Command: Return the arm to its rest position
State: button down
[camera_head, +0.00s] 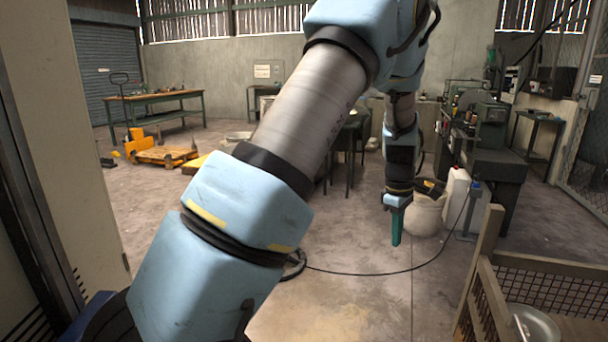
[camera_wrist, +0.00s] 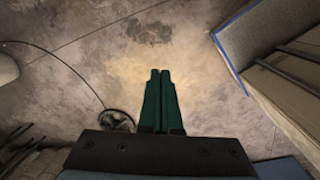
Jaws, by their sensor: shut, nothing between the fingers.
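My gripper (camera_head: 397,226) hangs pointing down in the head view, with green fingers in front of the pale sack-like pot. My blue and grey arm reaches up and across the middle of that view. In the wrist view the two green fingers of my gripper (camera_wrist: 160,75) lie side by side, shut and empty, above the bare concrete floor. A metal bowl (camera_head: 535,326) sits inside the mesh-sided crate (camera_head: 487,275) at the bottom right of the head view. My gripper is to the left of the crate and apart from it.
A yellow pallet truck (camera_head: 158,152) and a workbench (camera_head: 150,99) stand at the back left. Machines on a dark bench (camera_head: 490,165) stand at the right. A black cable (camera_head: 375,273) crosses the floor. The floor in the middle is mostly clear.

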jog(key=s+a+r+m, duration=0.1)
jog(key=a+r+m, duration=0.1)
jog(key=a, duration=0.7)
jog(key=s+a+r+m, duration=0.2)
jog(key=a, duration=0.8)
jog(key=s+a+r+m+t, duration=0.1)
jog(key=s+a+m, duration=0.5)
jog(key=s+a, duration=0.3)
jog(key=a, duration=0.4)
jog(key=shift+s+r+y, duration=0.25)
jog(key=shift+s+y, duration=0.1)
jog(key=shift+y, duration=0.05)
